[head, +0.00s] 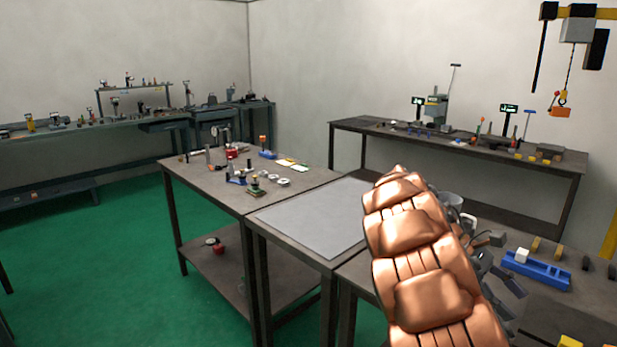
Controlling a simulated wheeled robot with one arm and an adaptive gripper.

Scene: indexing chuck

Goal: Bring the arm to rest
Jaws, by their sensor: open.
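My copper-coloured segmented arm rises through the lower right of the head view, in front of the benches. My gripper (503,283) shows in part as grey, linked fingers just right of the arm. It is open, and I see nothing held between the fingers. The arm hides part of it. Whether the fingers touch the bench cannot be told. A grey rounded part (451,199) shows behind the arm's upper end; I cannot tell what it is.
A blue fixture (537,270) with a white block (521,255) stands on the right bench, close to my gripper. A bare grey plate (312,217) lies left of my arm. A tool-covered table (223,190) stands farther left. A hoist hook (562,98) hangs at upper right.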

